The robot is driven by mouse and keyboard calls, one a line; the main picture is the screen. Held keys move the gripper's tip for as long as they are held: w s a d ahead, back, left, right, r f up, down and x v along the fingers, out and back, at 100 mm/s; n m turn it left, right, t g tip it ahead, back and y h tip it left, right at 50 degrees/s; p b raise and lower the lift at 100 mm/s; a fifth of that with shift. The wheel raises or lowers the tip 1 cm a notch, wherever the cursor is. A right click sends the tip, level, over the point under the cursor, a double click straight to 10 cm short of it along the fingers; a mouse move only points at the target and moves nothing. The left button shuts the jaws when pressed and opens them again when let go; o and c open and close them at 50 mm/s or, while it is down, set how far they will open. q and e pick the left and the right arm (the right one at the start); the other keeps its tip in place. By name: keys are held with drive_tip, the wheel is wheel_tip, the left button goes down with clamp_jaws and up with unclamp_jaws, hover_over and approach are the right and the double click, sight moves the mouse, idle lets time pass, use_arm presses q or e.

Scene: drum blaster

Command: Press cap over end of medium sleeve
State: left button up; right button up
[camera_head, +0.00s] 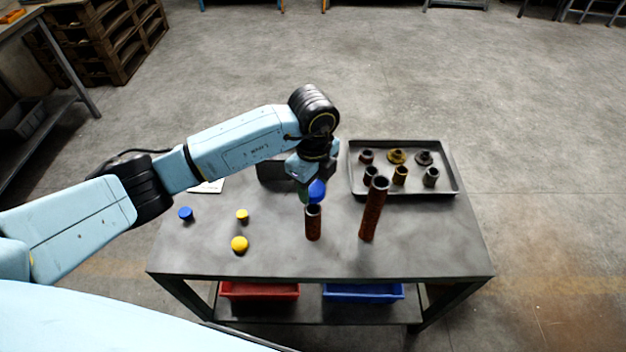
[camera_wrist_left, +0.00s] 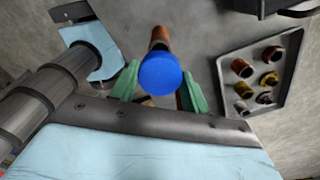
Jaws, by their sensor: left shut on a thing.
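A large blue cap (camera_head: 317,191) is held between the green fingertips of my left gripper (camera_head: 308,190). In the left wrist view the cap (camera_wrist_left: 160,74) sits between the two fingers, facing the camera. A rusty brown medium sleeve (camera_head: 313,224) stands upright on the table just in front of the gripper. Its open top end shows in the head view, with the cap apart from it, above and behind. In the left wrist view a brown sleeve (camera_wrist_left: 159,36) shows partly behind the cap, which hides the rest. My right gripper is not in view.
A taller brown sleeve (camera_head: 373,210) stands to the right on the table (camera_head: 270,262). A grey tray (camera_head: 455,178) holds several small sleeves and fittings. A small blue cap (camera_head: 186,213) and two yellow caps (camera_head: 239,244) lie left. A dark bin (camera_head: 270,170) stands behind the gripper.

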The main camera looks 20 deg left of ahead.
use_arm(q)
drive_tip(key=shift+f+b, duration=1.95)
drive_tip(key=shift+f, duration=0.8)
drive_tip(key=shift+f, duration=0.35)
drive_tip(key=shift+f, duration=0.15)
idle(0.7)
